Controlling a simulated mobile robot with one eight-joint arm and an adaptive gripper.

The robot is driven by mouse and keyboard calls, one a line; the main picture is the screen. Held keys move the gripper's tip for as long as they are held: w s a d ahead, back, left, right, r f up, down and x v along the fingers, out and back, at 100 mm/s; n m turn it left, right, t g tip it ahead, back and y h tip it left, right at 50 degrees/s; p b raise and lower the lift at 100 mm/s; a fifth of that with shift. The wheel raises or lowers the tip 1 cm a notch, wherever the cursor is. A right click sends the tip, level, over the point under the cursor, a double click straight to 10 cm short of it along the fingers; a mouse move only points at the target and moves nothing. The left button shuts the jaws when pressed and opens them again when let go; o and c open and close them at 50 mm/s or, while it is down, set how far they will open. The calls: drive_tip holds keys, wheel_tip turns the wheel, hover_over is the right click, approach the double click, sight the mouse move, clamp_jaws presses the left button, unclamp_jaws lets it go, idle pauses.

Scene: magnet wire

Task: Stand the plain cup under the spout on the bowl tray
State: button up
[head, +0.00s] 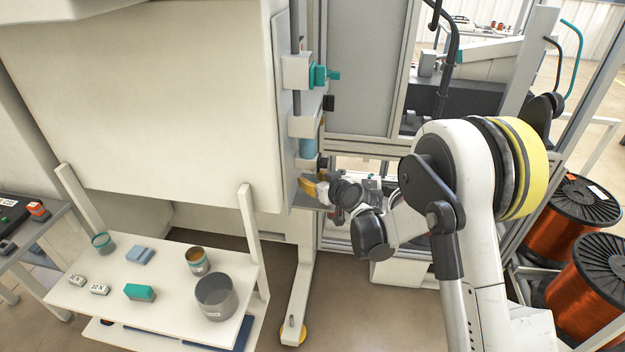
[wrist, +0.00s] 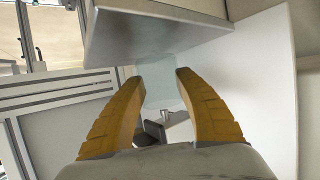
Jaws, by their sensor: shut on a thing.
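My gripper (head: 311,188) is at the machine's right side, below a column of white blocks with a blue cylinder (head: 307,148). In the wrist view its yellow fingers (wrist: 160,76) are closed on a pale, see-through cup (wrist: 163,92), which I take for the plain cup. The cup is faint, and its base is hard to make out. A grey tray (head: 308,209) juts out just below my gripper in the head view. I cannot tell whether the cup touches it. The spout is not clearly seen.
A white table (head: 150,312) at lower left holds a grey pot (head: 216,299), an amber-topped cup (head: 198,262), a teal cup (head: 103,244) and small blocks. A pale box-like part (wrist: 150,38) is close above the fingers in the wrist view. Copper wire spools (head: 592,290) stand right.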

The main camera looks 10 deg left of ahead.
drive_tip(key=shift+f+b, duration=0.35)
drive_tip(key=o, duration=1)
drive_tip(key=shift+r, duration=0.1)
drive_tip(key=shift+v, duration=3.45)
drive_tip(key=shift+s+d, duration=0.1)
drive_tip(key=v, duration=1.2)
